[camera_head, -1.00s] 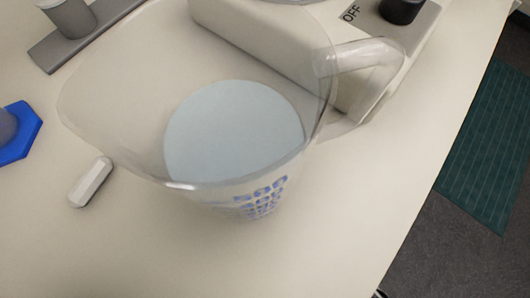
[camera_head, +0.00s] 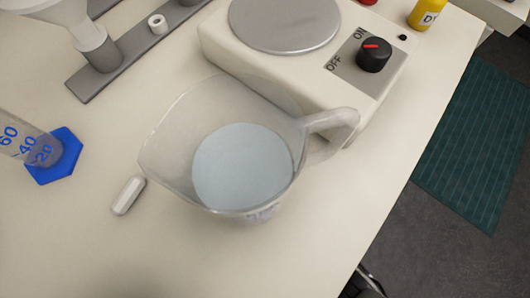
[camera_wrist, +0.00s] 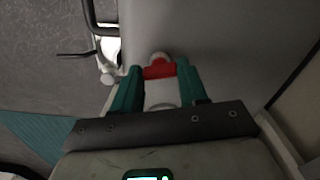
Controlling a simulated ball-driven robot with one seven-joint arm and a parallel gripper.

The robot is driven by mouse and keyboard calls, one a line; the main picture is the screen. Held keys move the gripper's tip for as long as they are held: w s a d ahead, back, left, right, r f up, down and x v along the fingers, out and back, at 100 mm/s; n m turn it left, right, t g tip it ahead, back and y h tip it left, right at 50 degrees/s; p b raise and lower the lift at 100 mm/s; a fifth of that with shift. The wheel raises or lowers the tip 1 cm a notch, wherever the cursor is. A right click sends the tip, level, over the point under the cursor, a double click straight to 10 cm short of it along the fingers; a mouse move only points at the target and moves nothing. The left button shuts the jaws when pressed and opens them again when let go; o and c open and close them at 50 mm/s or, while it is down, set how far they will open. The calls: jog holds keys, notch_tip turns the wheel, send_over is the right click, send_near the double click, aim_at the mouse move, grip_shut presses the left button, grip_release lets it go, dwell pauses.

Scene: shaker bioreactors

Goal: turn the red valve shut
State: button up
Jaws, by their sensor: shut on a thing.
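The red valve (camera_wrist: 160,71) shows in the wrist view as a small red piece with a pale round part just behind it. My gripper (camera_wrist: 159,74) has two green fingers, one on each side of the red piece, and is shut on it. The fingers hide its sides, so its exact turn angle is hard to tell. Neither the valve nor my gripper can be made out in the head view.
In the head view, a clear jug of pale liquid (camera_head: 240,165) stands before a white hotplate (camera_head: 290,75). A dark bar (camera_wrist: 88,30) stands near the valve in the wrist view.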

jog(key=shift+m+p, duration=0.3)
jog(key=shift+m, duration=1.2)
jog(key=o, duration=1.1)
jog(key=shift+c, duration=0.2)
notch_tip(320, 180, up, 11)
jog(key=p, duration=0.4)
jog(key=shift+p, duration=0.35)
jog(key=shift+f, duration=0.1)
